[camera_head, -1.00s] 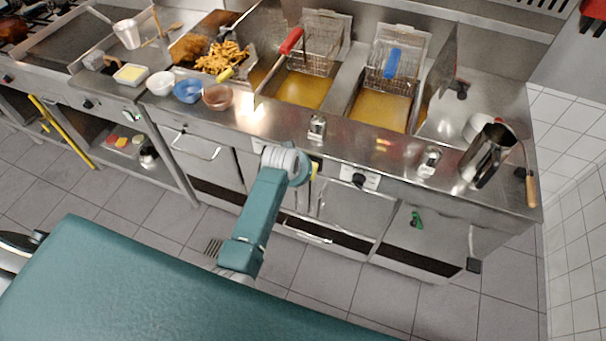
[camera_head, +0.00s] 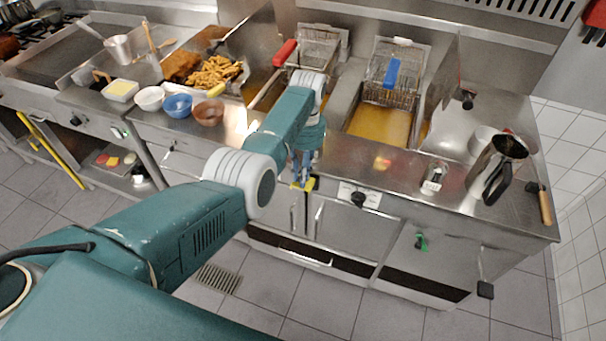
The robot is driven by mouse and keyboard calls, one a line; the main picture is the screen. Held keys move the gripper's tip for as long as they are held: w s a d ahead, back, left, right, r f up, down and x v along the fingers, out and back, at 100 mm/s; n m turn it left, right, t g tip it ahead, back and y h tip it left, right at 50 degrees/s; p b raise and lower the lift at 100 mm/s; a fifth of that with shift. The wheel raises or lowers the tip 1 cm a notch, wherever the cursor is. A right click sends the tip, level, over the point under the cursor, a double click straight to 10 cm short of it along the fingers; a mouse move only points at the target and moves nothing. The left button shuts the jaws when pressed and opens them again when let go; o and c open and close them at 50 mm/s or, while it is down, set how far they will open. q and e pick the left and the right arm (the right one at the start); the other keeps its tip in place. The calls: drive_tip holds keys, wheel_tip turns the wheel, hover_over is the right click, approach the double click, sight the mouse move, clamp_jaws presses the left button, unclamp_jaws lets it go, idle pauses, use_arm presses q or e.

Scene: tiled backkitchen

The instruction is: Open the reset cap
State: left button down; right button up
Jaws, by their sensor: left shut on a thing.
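My left gripper (camera_head: 301,178) reaches down over the counter's front edge to the fryer front, left of the control panel with the black knob (camera_head: 358,199). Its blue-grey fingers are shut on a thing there. A small yellow piece (camera_head: 309,184) shows at the fingertips; it looks like the reset cap, but it is too small to be sure. The gripper and wrist cover much of the panel behind. My right gripper is not in view.
Fryer baskets with a red handle (camera_head: 284,53) and a blue handle (camera_head: 392,72) stand behind. Bowls, including a blue one (camera_head: 178,106), sit left of my arm. A steel jug (camera_head: 497,166) and a shaker (camera_head: 433,178) stand right. Counter between is mostly clear.

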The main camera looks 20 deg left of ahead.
use_arm(q)
drive_tip(key=shift+s+f, duration=0.15)
drive_tip(key=shift+f, duration=0.05)
drive_tip(key=shift+s+g, duration=0.1)
drive_tip(key=shift+g, duration=0.2)
drive_tip(key=c, duration=1.7)
unclamp_jaws()
drive_tip(key=shift+o, duration=0.2)
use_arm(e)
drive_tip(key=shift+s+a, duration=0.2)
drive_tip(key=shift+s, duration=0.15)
use_arm(q)
drive_tip(key=shift+w+r, duration=0.15)
drive_tip(key=shift+w, duration=0.05)
drive_tip(key=v, duration=1.1)
drive_tip(key=shift+r, duration=0.35)
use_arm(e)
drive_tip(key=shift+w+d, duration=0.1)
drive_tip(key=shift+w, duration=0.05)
